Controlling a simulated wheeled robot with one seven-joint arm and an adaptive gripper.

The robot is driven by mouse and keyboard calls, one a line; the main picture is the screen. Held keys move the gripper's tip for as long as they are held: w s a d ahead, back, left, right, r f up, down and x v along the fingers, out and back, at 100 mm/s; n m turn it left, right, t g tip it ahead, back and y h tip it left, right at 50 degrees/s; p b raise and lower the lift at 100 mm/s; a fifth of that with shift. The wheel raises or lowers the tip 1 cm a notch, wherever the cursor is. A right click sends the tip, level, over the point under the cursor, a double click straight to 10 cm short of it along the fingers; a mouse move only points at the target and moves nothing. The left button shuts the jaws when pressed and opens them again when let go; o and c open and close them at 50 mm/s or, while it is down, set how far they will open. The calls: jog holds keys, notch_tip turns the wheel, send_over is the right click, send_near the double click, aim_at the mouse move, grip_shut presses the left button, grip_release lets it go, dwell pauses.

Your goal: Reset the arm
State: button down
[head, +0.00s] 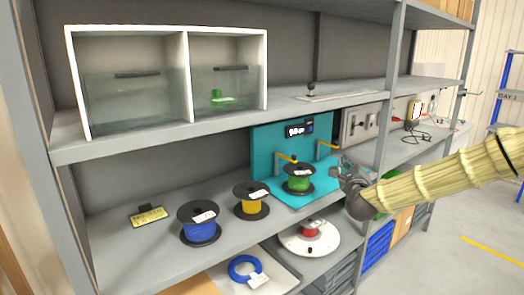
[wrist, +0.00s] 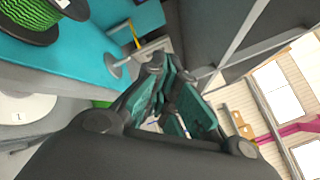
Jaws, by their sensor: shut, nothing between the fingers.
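My gripper (head: 350,178) is at the end of my arm, which comes in from the right in a yellowish sleeve. It is in front of the middle shelf, just right of the reel with green cable (head: 299,178) on the teal stand (head: 262,160). In the wrist view my gripper (wrist: 172,78) shows its teal-padded fingers, shut with nothing held. The green reel also shows at the top left of the wrist view (wrist: 30,18), apart from the fingers.
A blue reel (head: 199,224) and a yellow reel (head: 251,202) stand left on the middle shelf (head: 150,262). A grey upright post (head: 388,90) stands close to my gripper. The aisle at right is open.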

jog(key=s+a+f+n+g+y, duration=0.1)
jog(key=s+a+f+n+g, duration=0.2)
jog(key=f, duration=0.6)
jog(key=s+a+f+n+y, duration=0.1)
jog(key=s+a+f+n, duration=0.25)
jog(key=f, duration=0.55)
jog(key=s+a+f+n+g+y, duration=0.2)
jog(key=s+f+n, duration=0.15)
jog(key=f, duration=0.55)
jog(key=s+a+f+n+g, duration=0.2)
jog(key=s+f+n+g, duration=0.5)
jog(key=s+f, duration=1.4)
jog(key=s+d+f+n+g, duration=0.1)
jog(key=s+f+n+g, duration=0.1)
jog(key=s, duration=0.8)
jog(key=s+d+f+n+g+h, duration=0.1)
jog(key=s+n, duration=0.3)
jog(key=s, duration=0.6)
jog(key=s+d+f+n+g, duration=0.2)
jog(key=s+f+n+g, duration=0.1)
jog(key=s, duration=0.8)
jog(key=shift+d+f+n+g, duration=0.2)
jog(key=shift+f+n+g, duration=0.1)
jog(key=shift+f+n, duration=0.3)
